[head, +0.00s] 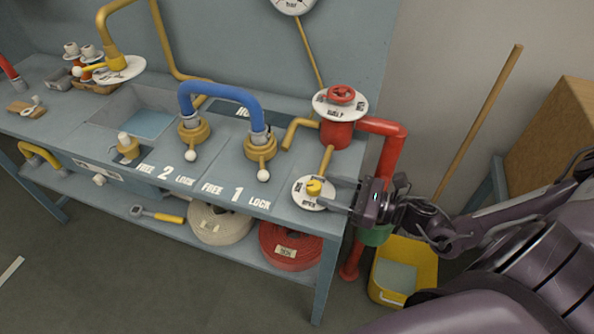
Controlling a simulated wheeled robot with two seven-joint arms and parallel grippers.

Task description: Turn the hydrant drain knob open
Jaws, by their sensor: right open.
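The hydrant drain knob (314,186) is a small yellow knob on a round white dial plate (309,201) with dark lettering, at the front right of the workbench. A yellow pipe rises behind it to the red hydrant (337,133), which has a red handwheel (341,95) on a white labelled disc. My right gripper (335,194) comes in from the right with its fingers apart. Its fingertips reach over the right part of the dial, close to the knob. I cannot tell whether they touch it. My left gripper is not in view.
A blue hose (222,90) arches between two yellow couplings on the bench (221,157). A red pipe (390,150) runs down right of the hydrant. Coiled hoses lie on the lower shelf. A yellow bucket (420,255) stands on the floor, and a wooden pole (480,120) leans behind.

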